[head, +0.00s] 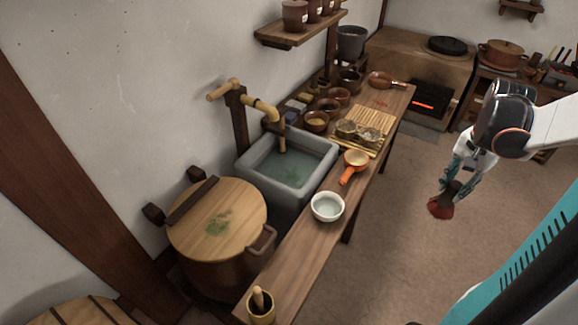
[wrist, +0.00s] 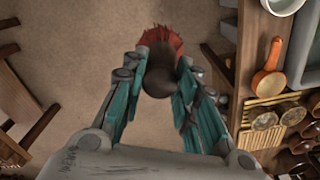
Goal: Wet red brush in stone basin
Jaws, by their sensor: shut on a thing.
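The red brush (head: 440,207) has a dark handle and red bristles. My gripper (head: 456,180) is shut on its handle and holds it over the open floor, right of the bench, bristles pointing down. In the wrist view the brush (wrist: 162,68) sits between the two teal fingers of my gripper (wrist: 162,85), with red bristles showing at the far end. The grey stone basin (head: 262,190) stands left of the bench, with greenish water inside. A wooden spout ends above the water. The brush is well apart from the basin.
The wooden bench (head: 300,245) lies between my gripper and the basin. It carries a white bowl (head: 327,207), an orange-handled ladle (head: 353,167), a bamboo mat (head: 372,122) and several small bowls. A lidded wooden tub (head: 218,215) stands front left. Floor around the brush is clear.

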